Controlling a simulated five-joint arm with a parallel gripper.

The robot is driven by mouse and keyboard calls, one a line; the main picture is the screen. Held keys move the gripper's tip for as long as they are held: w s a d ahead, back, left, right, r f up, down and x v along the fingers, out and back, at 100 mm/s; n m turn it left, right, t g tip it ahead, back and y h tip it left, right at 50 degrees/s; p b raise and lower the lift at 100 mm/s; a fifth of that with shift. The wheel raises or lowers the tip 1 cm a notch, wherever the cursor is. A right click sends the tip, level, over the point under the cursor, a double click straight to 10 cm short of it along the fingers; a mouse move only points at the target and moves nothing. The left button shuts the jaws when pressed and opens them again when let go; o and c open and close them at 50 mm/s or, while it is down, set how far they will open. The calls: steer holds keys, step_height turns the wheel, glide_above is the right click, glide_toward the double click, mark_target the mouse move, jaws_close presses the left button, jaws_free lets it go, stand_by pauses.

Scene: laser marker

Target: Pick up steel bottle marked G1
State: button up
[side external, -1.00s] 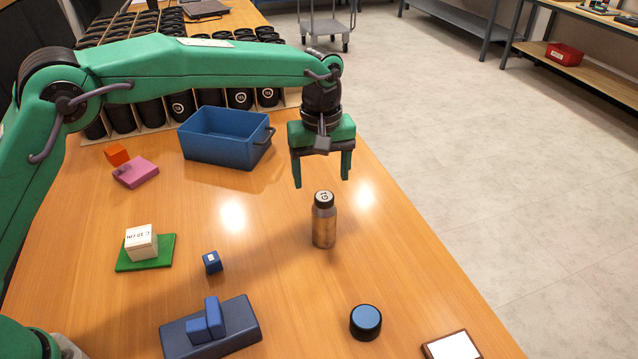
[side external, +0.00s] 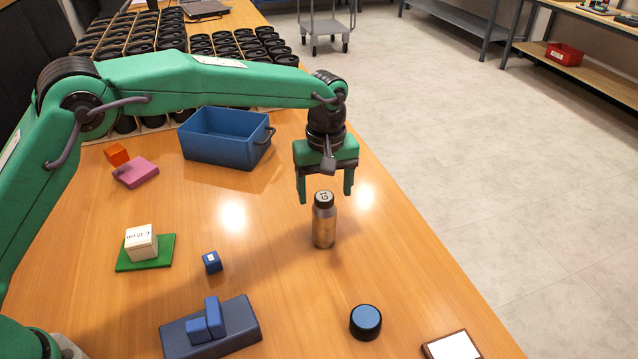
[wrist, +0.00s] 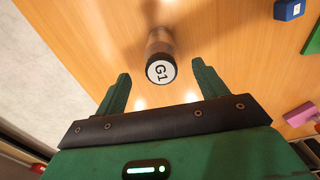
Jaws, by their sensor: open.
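The steel bottle (side external: 324,226) stands upright on the wooden table, with a brushed metal body and a black cap. Its white cap label reads G1 in the wrist view (wrist: 161,71). My gripper (side external: 326,198) is open and points down, its fingertips at about the height of the bottle's cap in the side view. In the wrist view my gripper (wrist: 159,82) shows its two green fingers spread, with the cap between and slightly beyond their tips. Nothing is held. I cannot tell whether a finger touches the bottle.
A blue bin (side external: 222,140) stands behind left. A black cylinder with a blue top (side external: 365,322) and a white-topped tile (side external: 452,346) lie in front. A small blue cube (side external: 212,262) and a cream block (side external: 141,242) on a green plate are left. The table's right edge is near.

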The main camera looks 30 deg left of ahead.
mark_target(324, 196)
steer(key=shift+f, duration=2.4)
steer(key=c, duration=1.1)
steer(key=shift+r, duration=0.1)
steer(key=shift+c, duration=0.2)
steer(key=shift+r, duration=0.8)
step_height(324, 196, up, 2)
steer(key=shift+r, duration=0.15)
steer(key=s+d+r, duration=0.6)
steer(key=s+r, duration=0.1)
steer(key=s, duration=0.3)
